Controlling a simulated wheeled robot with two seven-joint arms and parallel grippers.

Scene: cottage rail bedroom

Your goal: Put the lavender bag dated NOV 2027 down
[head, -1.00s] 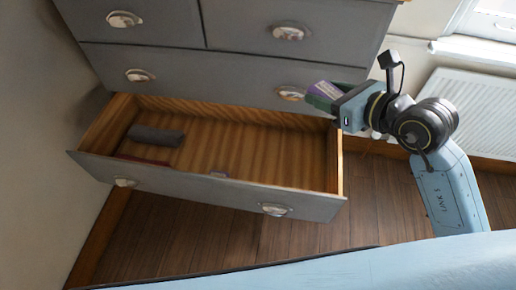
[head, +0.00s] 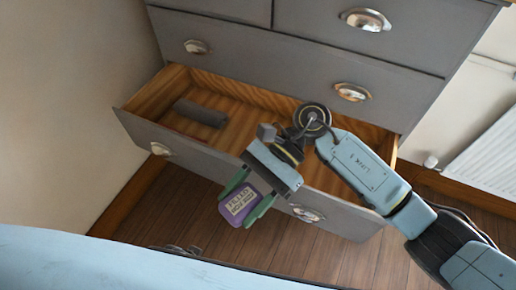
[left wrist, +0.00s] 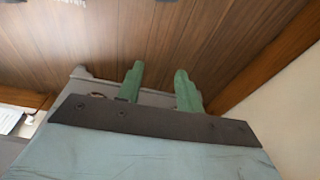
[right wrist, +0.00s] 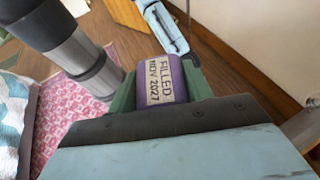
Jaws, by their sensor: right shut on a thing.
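The lavender bag (head: 241,204) is purple with a pale label. In the right wrist view the bag (right wrist: 168,82) reads "FILLED NOV 2027". My right gripper (head: 248,203) is shut on it, with green fingers on either side, and holds it in front of the open drawer's front panel. My left gripper (left wrist: 159,88) shows only in the left wrist view. Its two green fingers are apart with nothing between them.
The open drawer (head: 150,128) of the grey chest (head: 280,55) holds a dark grey roll (head: 201,112) and a flat reddish thing beside it. Wooden floor (head: 330,255) lies in front. A radiator (head: 490,165) is at right. A pink rug (right wrist: 85,100) and patterned bedding (right wrist: 14,115) show in the right wrist view.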

